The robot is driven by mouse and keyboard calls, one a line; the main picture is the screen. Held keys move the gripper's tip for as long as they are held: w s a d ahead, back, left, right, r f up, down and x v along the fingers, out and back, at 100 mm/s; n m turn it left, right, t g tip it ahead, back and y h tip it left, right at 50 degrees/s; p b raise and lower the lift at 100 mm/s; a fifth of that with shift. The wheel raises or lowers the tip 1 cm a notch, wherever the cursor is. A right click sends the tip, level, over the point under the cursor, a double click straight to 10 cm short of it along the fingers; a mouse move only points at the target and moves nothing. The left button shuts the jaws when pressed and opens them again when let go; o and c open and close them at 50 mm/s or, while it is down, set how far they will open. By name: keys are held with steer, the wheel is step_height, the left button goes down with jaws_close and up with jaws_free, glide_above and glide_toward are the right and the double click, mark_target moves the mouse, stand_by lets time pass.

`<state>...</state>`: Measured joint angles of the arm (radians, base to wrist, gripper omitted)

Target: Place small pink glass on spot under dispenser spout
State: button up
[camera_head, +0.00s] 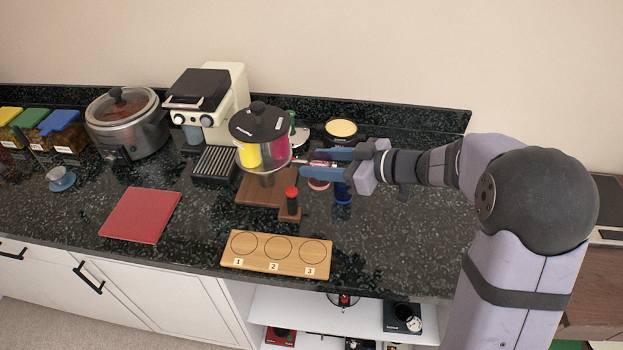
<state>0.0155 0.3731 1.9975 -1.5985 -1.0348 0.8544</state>
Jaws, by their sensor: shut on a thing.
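The dispenser (268,118) has a black lid and a clear body with yellow and pink contents. It stands on a brown wooden base (258,190) in the middle of the counter. My gripper (308,164) reaches in from the right, close beside the dispenser's right side. Its blue fingers are shut on a small pink glass (318,184), whose pink part shows just below the fingers. The fingers hide much of the glass, and I cannot tell whether its bottom touches the counter. The spout and the spot under it are not clear in this view.
A red-topped piece (291,196) stands in front of the dispenser. A numbered wooden board (277,254) lies at the front edge. A coffee machine (207,105) and red mat (141,215) are left. Counter space right is clear.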

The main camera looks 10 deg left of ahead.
step_height(320, 180, down, 10)
steer(key=shift+f, duration=0.25)
steer(key=w, duration=0.1)
steer(key=w+a+p, duration=0.1)
steer(key=w, duration=0.1)
steer(key=shift+w+a, duration=0.2)
steer(key=shift+w+a+p, duration=0.25)
steer(key=shift+w+p, duration=0.05)
steer(key=shift+w, duration=0.35)
steer(key=shift+w+a+p, duration=0.3)
steer(key=shift+w+p, duration=0.05)
steer(key=shift+w, duration=0.3)
steer(key=shift+w+a+p, duration=0.25)
steer(key=shift+w+p, duration=0.05)
steer(key=shift+w, duration=0.35)
steer(key=shift+w+f, duration=0.15)
steer(key=shift+f, duration=0.05)
steer(key=shift+f+p, duration=0.3)
steer(key=shift+f, duration=0.1)
steer(key=shift+f, duration=0.1)
steer(key=o, duration=1.1)
steer(key=shift+f, duration=0.1)
